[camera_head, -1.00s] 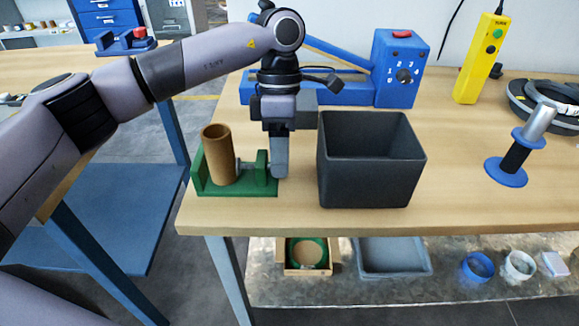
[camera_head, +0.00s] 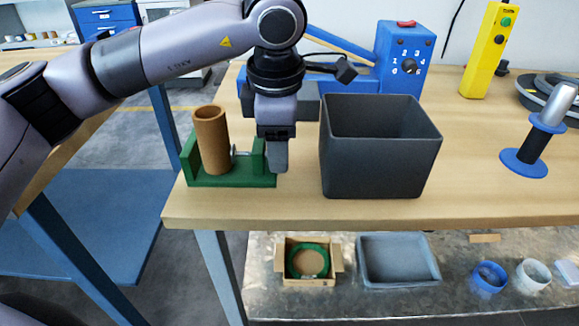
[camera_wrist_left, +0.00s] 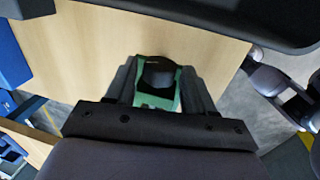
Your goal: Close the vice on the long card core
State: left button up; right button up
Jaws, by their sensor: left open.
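The long card core (camera_head: 212,142) is a brown tube standing upright in the green vice (camera_head: 230,181), near the table's front left corner. It stands by the vice's left wall. A metal rod shows between the core and the vice's right-hand jaw. My left gripper (camera_head: 278,162) points down at the vice's right end, close to that jaw. My right gripper is out of view.
A dark grey bin (camera_head: 380,165) stands just right of my left gripper. A blue machine (camera_head: 400,60) stands behind. A blue-based handled tool (camera_head: 530,150) and a yellow control box (camera_head: 487,55) are farther right. Table is bare between the bin and that tool.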

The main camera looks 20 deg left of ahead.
pick_arm(q)
jog(key=shift+s+f+t+b, duration=0.15)
jog(key=shift+f+t+b, duration=0.05)
jog(key=shift+t+b, duration=0.35)
jog(key=shift+r, duration=0.2)
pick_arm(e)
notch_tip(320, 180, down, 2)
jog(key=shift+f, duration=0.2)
